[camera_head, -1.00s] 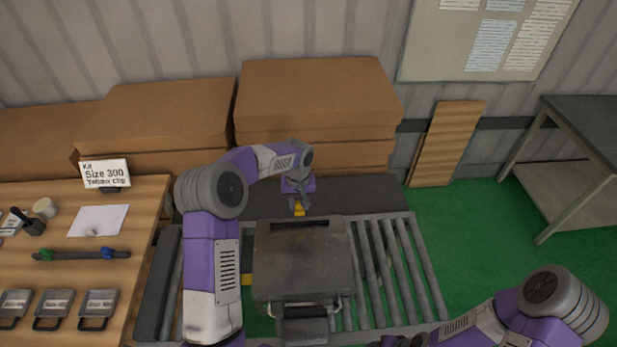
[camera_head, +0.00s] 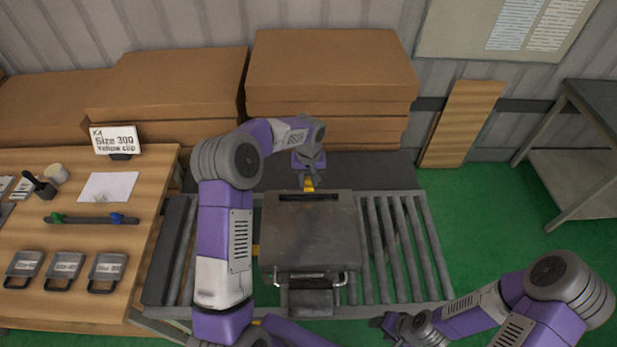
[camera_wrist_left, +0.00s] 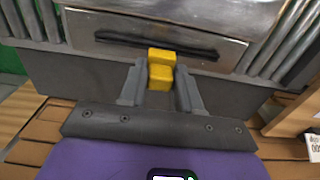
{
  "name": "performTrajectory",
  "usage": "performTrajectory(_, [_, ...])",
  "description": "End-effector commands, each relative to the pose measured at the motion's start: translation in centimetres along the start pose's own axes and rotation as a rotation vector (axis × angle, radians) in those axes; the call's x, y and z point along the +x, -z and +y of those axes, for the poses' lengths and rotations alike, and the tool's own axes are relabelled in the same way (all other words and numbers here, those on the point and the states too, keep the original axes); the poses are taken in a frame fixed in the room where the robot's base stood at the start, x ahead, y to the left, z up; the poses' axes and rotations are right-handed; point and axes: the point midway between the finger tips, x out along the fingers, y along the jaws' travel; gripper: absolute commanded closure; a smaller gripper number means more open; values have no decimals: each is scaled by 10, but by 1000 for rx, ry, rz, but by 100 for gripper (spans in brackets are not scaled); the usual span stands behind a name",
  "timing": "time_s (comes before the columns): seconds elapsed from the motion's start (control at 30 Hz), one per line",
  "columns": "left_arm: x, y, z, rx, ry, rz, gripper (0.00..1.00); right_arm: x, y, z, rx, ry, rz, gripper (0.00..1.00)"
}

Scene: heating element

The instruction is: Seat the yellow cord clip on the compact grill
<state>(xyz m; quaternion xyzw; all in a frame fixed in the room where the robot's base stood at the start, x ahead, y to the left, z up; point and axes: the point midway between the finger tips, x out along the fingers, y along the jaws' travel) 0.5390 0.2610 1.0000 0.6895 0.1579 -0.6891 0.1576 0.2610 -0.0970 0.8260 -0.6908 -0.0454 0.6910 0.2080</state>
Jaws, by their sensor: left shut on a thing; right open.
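The compact grill (camera_head: 310,230) is a grey metal box with a handle at its near side, standing on the roller conveyor. A dark slot (camera_head: 308,197) runs along its far edge. My left gripper (camera_head: 308,184) is at the far side of the grill, shut on the yellow cord clip (camera_head: 308,187). In the left wrist view the clip (camera_wrist_left: 160,70) sits between the two fingers, its tip in front of the dark slot; whether it touches the grill I cannot tell. My right gripper (camera_head: 395,325) is open and empty at the bottom, right of the grill's handle.
A roller conveyor (camera_head: 400,245) carries the grill. Cardboard boxes (camera_head: 330,75) stand behind. A yellow piece (camera_head: 256,251) shows at the grill's left side.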

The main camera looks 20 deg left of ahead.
Motion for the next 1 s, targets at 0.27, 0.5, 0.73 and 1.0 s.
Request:
performTrajectory(0.27, [25,0,0,0,0,0,96,18,1,6,0,0,0,48])
performTrajectory(0.5, [43,0,0,0,0,-1,96,29,1,11,0,0,0,48])
performTrajectory(0.73, [52,0,0,0,0,0,96,35,2,13,0,0,0,48])
performTrajectory(1.0, [53,0,0,0,0,0,96,35,2,13,0,0,0,48])
